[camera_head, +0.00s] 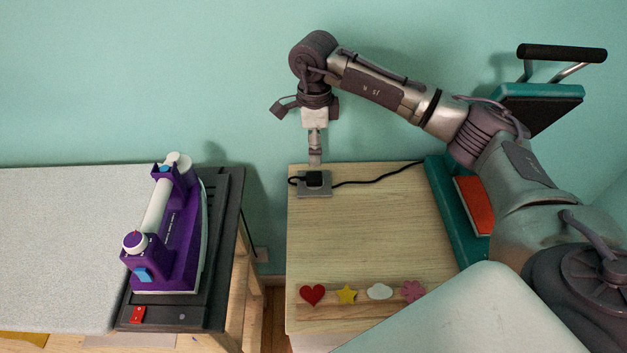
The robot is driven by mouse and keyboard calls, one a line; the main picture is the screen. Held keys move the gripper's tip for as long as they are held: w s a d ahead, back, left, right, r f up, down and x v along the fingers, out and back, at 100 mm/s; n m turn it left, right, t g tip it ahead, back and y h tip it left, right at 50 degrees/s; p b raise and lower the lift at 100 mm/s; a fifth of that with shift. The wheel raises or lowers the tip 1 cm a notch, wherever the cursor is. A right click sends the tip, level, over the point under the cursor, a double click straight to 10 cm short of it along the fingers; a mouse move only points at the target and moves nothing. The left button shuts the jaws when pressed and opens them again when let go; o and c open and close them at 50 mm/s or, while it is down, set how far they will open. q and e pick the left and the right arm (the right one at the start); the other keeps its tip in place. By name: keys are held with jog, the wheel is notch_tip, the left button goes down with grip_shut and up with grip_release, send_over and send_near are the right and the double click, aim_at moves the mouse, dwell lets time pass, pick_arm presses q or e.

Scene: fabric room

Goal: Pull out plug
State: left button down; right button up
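A black plug (313,178) sits in a grey socket plate (314,190) on the light wooden cabinet top, near its back left corner. A black cord (372,181) runs from there to the right across the wood. My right gripper (315,161) points down just above and behind the plug, with its fingers seen edge-on as one narrow shape. I cannot tell whether it is open or shut, or whether it touches the plug. My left gripper is not in view.
A purple iron (177,235) rests on a dark stand (222,260) at the end of a grey ironing board (60,240). Heart, star, cloud and flower shapes (347,294) line the front. The cabinet's middle is clear.

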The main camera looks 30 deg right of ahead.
aim_at(314, 175)
jog(key=shift+f, duration=0.15)
jog(key=shift+f+b, duration=0.45)
jog(key=shift+f, duration=0.05)
notch_tip(314, 175, down, 8)
jog(key=b, duration=0.5)
jog(key=shift+r, duration=0.1)
dwell(0.7)
grip_shut()
jog(key=shift+r, duration=0.2)
